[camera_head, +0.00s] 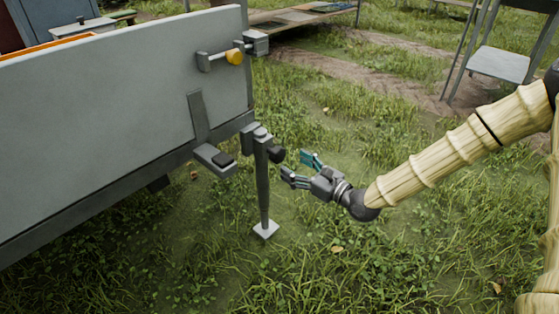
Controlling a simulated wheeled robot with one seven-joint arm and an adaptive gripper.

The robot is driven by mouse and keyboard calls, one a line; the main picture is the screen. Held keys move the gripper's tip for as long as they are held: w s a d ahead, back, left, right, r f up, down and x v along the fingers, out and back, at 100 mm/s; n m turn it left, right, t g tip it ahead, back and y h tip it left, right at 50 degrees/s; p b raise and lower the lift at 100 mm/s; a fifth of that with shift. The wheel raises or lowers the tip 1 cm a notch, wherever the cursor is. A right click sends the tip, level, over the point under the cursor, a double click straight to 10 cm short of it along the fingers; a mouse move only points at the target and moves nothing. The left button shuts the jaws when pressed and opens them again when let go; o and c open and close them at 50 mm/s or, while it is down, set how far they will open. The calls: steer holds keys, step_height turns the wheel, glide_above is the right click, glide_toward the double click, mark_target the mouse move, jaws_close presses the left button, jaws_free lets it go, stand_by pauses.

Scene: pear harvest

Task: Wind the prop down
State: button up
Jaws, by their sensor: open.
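The prop (263,190) is a dark grey upright post beside the corner of a grey trailer-like box (110,90). Its square pale foot plate (265,230) is down at the grass; I cannot tell whether it touches the ground. A dark knob (277,154) sticks out to the right near the prop's top. My gripper (295,168) is open and empty, with teal-lined fingers, just right of the prop and a little below the knob. It looks apart from both. My bamboo-like arm reaches in from the right.
A yellow-orange knob (234,57) sits on a latch on the box's side. A grey step-like bracket (213,158) juts out left of the prop. A metal stand (498,64) is at the back right and a low table (300,16) at the back. Open grass lies around the prop.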

mark_target(281, 158)
steer(key=b+x, duration=0.2)
steer(key=x, duration=0.3)
steer(key=shift+w+a+f, duration=0.15)
steer(key=shift+a, duration=0.05)
steer(key=shift+x, duration=0.8)
steer(key=c, duration=1)
